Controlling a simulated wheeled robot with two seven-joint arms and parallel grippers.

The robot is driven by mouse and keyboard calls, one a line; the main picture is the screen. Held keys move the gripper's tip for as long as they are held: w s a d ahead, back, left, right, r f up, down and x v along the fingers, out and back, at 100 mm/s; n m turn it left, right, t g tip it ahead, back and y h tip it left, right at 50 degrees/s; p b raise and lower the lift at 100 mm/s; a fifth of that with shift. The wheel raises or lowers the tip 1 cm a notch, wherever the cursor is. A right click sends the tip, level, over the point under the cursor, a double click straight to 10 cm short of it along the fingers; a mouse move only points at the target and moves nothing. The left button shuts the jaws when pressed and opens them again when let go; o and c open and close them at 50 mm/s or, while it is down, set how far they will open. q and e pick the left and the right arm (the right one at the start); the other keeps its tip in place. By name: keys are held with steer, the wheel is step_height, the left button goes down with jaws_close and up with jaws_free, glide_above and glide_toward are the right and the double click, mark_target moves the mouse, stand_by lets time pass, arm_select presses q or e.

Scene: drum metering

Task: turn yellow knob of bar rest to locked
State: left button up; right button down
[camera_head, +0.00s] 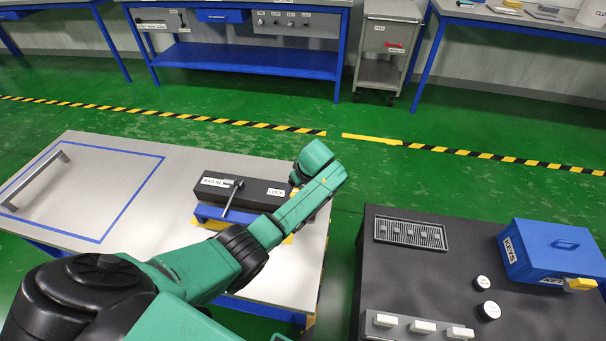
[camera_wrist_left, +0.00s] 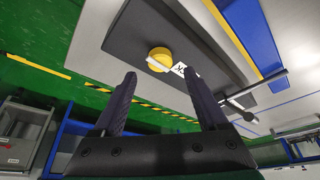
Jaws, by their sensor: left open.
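The bar rest is a black block (camera_head: 240,196) on a blue base, with white labels, one reading LOCK, and a metal lever (camera_head: 233,196). The block (camera_wrist_left: 150,25) also shows in the left wrist view, with the yellow knob (camera_wrist_left: 159,57) on it. The knob is round with a white mark across it, beside a white label. My left gripper (camera_wrist_left: 160,77) is open and empty. The knob appears just beyond its fingertips, roughly midway between them, with no visible contact. In the head view my left arm hides the gripper and most of the knob's area.
The bar rest stands on a grey-topped table (camera_head: 100,150) with a blue outline and a long metal handle (camera_head: 36,180). At right, a black console (camera_head: 450,260) bears a blue KEYS box (camera_head: 550,250), a tray (camera_head: 411,233) and knobs. Green floor lies beyond.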

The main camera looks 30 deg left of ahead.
arm_select(q)
steer(key=v, duration=1)
steer(key=shift+p, duration=0.35)
steer(key=shift+s+f, duration=0.1)
steer(key=shift+f, duration=0.05)
